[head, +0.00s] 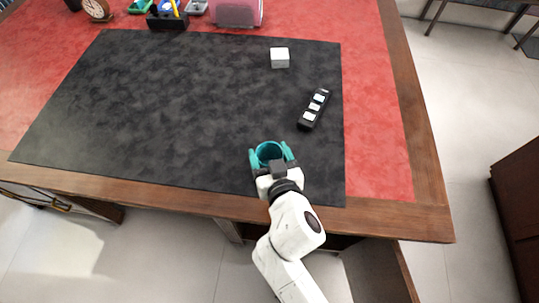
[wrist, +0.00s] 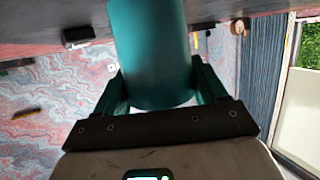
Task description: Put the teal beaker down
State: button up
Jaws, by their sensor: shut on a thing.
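The teal beaker (head: 268,151) is between the fingers of my gripper (head: 270,158), above the near right part of the black desk mat (head: 180,110). Its open mouth faces up in the head view and looks empty. In the wrist view the beaker (wrist: 152,50) fills the upper middle, with a teal finger of my gripper (wrist: 160,88) on each side. My gripper is shut on it. The end of the beaker beyond the wrist frame's top edge is cut off. I cannot tell whether its base touches the mat.
A black remote-like object with pale buttons (head: 313,109) lies on the mat to the beaker's upper right. A white cube (head: 279,57) sits farther back. A pink box (head: 236,12) and a clock (head: 97,9) stand at the far edge. The mat's left and middle are clear.

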jog(key=shift+f, duration=0.35)
jog(key=shift+f, duration=0.15)
jog(key=o, duration=1.1)
jog(key=shift+o, duration=0.2)
jog(key=shift+s+d, duration=0.1)
jog(key=shift+s, duration=0.2)
jog(key=b+v, duration=0.1)
jog(key=v, duration=1)
jog(key=shift+s+r, duration=0.2)
jog(key=shift+r, duration=0.05)
